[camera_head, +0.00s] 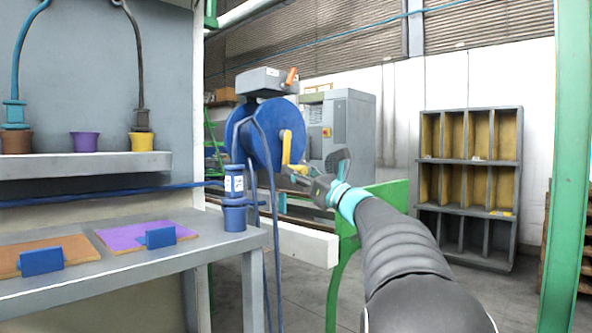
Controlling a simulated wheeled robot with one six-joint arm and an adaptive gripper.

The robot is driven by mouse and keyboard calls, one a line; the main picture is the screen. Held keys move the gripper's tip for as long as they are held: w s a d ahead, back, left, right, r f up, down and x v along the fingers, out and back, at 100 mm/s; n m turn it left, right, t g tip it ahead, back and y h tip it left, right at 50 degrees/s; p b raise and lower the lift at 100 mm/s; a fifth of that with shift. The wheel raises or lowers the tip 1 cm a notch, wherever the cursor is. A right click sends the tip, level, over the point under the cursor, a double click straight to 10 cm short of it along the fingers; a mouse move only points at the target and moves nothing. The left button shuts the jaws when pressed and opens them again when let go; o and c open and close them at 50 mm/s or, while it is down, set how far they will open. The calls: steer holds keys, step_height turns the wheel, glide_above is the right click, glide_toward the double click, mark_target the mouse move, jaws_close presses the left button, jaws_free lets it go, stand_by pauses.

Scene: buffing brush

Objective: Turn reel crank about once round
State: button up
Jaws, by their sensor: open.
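The blue hose reel (262,132) stands past the right end of the bench, with blue hose hanging from it. Its yellow crank (286,147) is on the reel's right face and points down, its lower end near my gripper. My gripper (308,178) is open, at the end of my arm reaching in from the lower right. The fingers are beside the crank's lower end; I cannot tell whether they touch it. The crank's handle is partly hidden by the fingers.
A grey bench (130,262) at left holds a blue container (235,212), orange and purple mats. A green frame (385,197) stands close beside my arm. A green post (570,150) is at right. A grey rack (468,185) stands against the back wall, with open floor before it.

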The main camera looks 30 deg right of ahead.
steer(key=shift+w+a+r, duration=0.15)
steer(key=shift+w, duration=0.1)
jaws_close()
steer(key=shift+a, duration=0.1)
